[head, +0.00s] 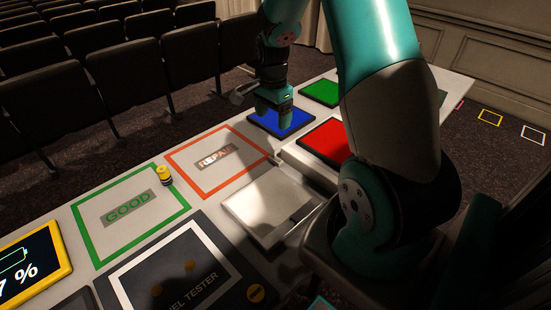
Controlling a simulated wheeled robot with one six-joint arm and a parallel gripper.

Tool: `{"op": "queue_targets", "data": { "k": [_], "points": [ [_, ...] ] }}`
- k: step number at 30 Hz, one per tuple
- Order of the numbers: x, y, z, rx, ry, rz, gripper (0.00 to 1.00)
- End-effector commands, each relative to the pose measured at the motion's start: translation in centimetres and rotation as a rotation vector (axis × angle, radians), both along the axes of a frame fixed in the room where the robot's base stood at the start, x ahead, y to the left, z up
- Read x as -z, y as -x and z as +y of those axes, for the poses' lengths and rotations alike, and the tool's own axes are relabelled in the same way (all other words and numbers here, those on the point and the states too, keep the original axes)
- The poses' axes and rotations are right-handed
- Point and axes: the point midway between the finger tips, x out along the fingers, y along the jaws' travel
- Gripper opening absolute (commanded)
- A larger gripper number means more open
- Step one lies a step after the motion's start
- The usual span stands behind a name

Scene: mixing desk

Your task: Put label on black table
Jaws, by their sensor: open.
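My gripper (273,118) points down over the blue pad (298,121) at the back of the desk. It is open, and I see nothing held in it; whether it touches the pad I cannot tell. I cannot make out a separate label. Printed words show on the desk: GOOD inside a green frame (92,232) and REPAIR inside an orange frame (190,178). I cannot identify a black table; a dark panel (180,275) with lettering ending in TESTER lies at the front.
A small yellow and black cylinder (165,176) stands by the green frame's right edge. A red pad (326,141), a green pad (321,92) and a light, shallow tray (236,212) lie nearby. A battery display (35,262) is at the left. Dark seats (130,60) stand behind the desk.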

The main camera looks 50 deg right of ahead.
Motion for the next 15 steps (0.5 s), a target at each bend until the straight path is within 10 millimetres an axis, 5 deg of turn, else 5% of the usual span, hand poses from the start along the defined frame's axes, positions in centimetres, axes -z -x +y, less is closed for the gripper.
{"op": "queue_targets", "data": {
  "k": [9,15],
  "points": [
    [7.3,0.1,0.2,-0.007,-0.003,0.005,0.81],
    [9.9,0.0,0.2,-0.008,-0.002,0.002,0.81]
  ]
}}
